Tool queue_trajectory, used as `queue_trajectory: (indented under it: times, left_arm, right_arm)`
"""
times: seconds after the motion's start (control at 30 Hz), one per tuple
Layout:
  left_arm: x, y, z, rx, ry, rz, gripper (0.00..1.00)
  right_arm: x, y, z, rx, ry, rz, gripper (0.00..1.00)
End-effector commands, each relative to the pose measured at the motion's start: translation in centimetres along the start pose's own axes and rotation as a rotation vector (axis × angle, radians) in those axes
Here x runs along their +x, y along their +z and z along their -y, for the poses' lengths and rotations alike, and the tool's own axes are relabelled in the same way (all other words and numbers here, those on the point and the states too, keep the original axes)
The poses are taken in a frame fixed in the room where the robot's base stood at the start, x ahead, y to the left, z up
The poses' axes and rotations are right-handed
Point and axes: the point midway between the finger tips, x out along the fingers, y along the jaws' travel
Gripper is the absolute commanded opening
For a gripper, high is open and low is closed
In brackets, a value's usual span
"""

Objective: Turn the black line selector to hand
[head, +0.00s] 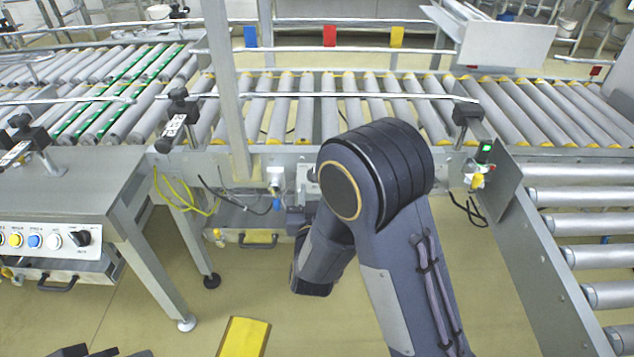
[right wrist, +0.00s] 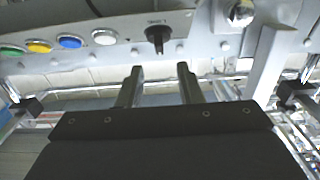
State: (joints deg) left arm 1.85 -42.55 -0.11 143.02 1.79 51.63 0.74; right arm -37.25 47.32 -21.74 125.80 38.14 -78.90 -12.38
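The black line selector (head: 82,238) is a small knob at the right end of a button row on the panel at the left of the head view. In the right wrist view the selector (right wrist: 157,36) has its narrow handle upright, under a label too small to read. My right gripper (right wrist: 159,69) is open and empty. Its two fingers point toward the panel, with the selector beyond the gap between the tips and apart from them. In the head view only dark parts at the bottom left edge may belong to it. My left gripper is not seen.
Green, yellow (right wrist: 39,46), blue (right wrist: 70,41) and white (right wrist: 104,37) buttons sit left of the selector. A round metal part (right wrist: 241,13) is right of it. Roller conveyors (head: 300,110) run across the back. A yellow plate (head: 243,337) shows low; open floor surrounds it.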

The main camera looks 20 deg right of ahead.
Motion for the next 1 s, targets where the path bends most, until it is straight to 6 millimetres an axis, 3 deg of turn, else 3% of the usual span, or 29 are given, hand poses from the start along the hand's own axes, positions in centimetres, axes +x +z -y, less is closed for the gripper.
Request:
queue_trajectory:
  times: [0.2, 0.4, 0.77, 1.0]
  left_arm:
    - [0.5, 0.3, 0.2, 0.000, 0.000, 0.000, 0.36]
    - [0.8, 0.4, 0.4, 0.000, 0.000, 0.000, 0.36]
    - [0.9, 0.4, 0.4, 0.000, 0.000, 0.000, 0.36]
    - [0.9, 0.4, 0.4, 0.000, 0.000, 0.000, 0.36]
  right_arm:
    - [3.7, 0.0, -0.1, 0.003, 0.002, -0.001, 0.33]
    - [6.0, 0.0, -0.1, 0.001, 0.001, 0.002, 0.33]
    - [6.6, 0.0, -0.1, 0.001, -0.001, 0.004, 0.33]
    - [6.6, 0.1, -0.1, 0.001, -0.001, 0.006, 0.01]
